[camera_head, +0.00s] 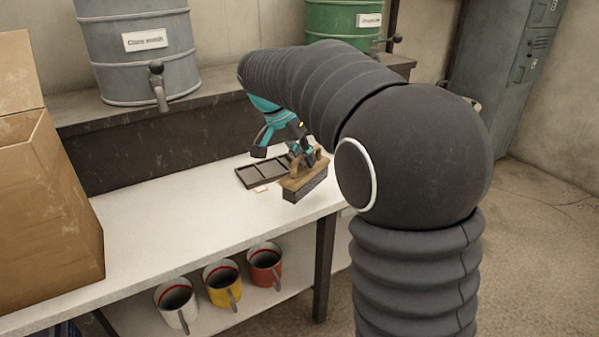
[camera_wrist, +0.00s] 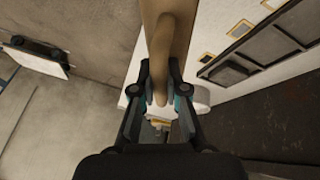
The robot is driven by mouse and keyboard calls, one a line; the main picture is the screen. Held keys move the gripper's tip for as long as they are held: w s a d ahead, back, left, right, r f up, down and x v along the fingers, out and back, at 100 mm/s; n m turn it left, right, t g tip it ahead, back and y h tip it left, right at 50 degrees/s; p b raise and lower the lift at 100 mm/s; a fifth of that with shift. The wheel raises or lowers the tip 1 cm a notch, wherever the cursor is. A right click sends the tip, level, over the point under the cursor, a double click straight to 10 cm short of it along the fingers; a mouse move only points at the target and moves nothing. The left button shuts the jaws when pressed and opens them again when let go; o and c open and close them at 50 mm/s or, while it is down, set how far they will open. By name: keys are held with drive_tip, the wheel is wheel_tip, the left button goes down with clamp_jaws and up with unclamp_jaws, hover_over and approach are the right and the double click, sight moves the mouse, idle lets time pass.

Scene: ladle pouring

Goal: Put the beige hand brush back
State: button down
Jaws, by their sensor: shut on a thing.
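The beige hand brush (camera_head: 306,181) has a wooden back with a raised handle and dark bristles facing down. My gripper (camera_head: 306,156) is shut on its handle from above, near the right end of the white table (camera_head: 180,215). In the wrist view the handle (camera_wrist: 163,45) runs between the fingers of my gripper (camera_wrist: 160,96). I cannot tell whether the bristles touch the table or hang just above it. A dark tray with compartments (camera_head: 243,180) lies just left of and behind the brush, and it also shows at the upper right in the wrist view (camera_wrist: 233,66).
A small pale piece with a tan border (camera_head: 261,189) lies beside the tray. Mugs in white (camera_head: 172,311), yellow (camera_head: 217,293) and red (camera_head: 262,268) stand on the lower shelf. A cardboard box (camera_head: 45,210) fills the left end. Grey (camera_head: 140,60) and green (camera_head: 340,22) drums stand behind.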

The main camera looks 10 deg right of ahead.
sight(299, 173)
drive_tip(key=shift+w+a+f, duration=0.35)
drive_tip(key=shift+w+a, duration=0.1)
drive_tip(key=shift+w, duration=0.05)
drive_tip(key=shift+f, duration=2)
drive_tip(key=shift+f+b, duration=0.2)
drive_tip(key=shift+b, duration=0.15)
drive_tip(key=c, duration=1.2)
unclamp_jaws()
